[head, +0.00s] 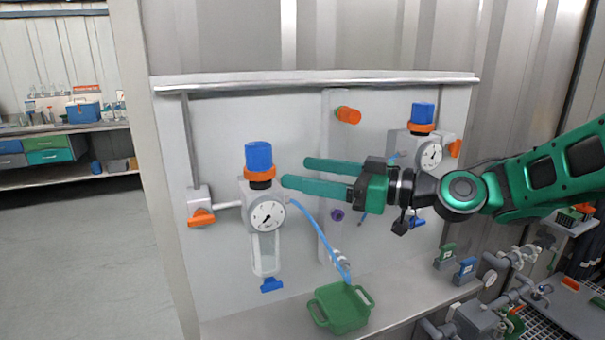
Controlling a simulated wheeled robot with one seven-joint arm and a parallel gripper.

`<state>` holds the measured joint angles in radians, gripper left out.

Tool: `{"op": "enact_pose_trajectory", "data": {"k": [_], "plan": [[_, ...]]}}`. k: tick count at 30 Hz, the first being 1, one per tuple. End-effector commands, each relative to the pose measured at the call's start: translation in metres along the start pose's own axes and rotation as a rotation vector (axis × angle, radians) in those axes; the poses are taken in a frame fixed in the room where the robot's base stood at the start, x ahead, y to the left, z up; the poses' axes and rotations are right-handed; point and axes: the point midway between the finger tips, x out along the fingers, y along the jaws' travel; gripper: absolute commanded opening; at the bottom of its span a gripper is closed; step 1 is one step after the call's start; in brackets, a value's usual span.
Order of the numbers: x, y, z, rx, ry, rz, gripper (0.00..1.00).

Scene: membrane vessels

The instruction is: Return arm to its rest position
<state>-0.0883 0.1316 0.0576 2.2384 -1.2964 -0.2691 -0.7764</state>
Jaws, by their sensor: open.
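My gripper (293,174) is open, with two long green fingers pointing left and a gap between them. It is empty. It is in front of the grey panel (220,130), and its lower fingertip shows just right of the orange collar of the left regulator (267,217). I cannot tell whether it touches. My green arm reaches in from the right edge of the head view. The fingers and wrist hide part of the panel's middle and part of the right regulator (431,155).
A blue hose (325,240) runs from the left regulator down to a green tray (341,311) on the ledge. Orange-handled valves (201,217) and an orange knob (348,115) stick out from the panel. Pipes (505,262) are at lower right. Open floor (80,260) lies left.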

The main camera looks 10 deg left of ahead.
Motion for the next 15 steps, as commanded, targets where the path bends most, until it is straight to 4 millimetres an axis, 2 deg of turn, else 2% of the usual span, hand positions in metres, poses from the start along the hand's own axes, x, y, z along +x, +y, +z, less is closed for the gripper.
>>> {"op": "enact_pose_trajectory", "data": {"k": [8,11,14,15], "plan": [[-0.003,0.002,0.004,0.0,-0.022,0.009,0.69],[-0.018,0.011,0.024,0.007,-0.114,0.047,0.69],[-0.051,0.027,0.058,0.04,-0.272,0.128,0.69],[-0.07,0.035,0.074,0.064,-0.345,0.171,0.69]]}}
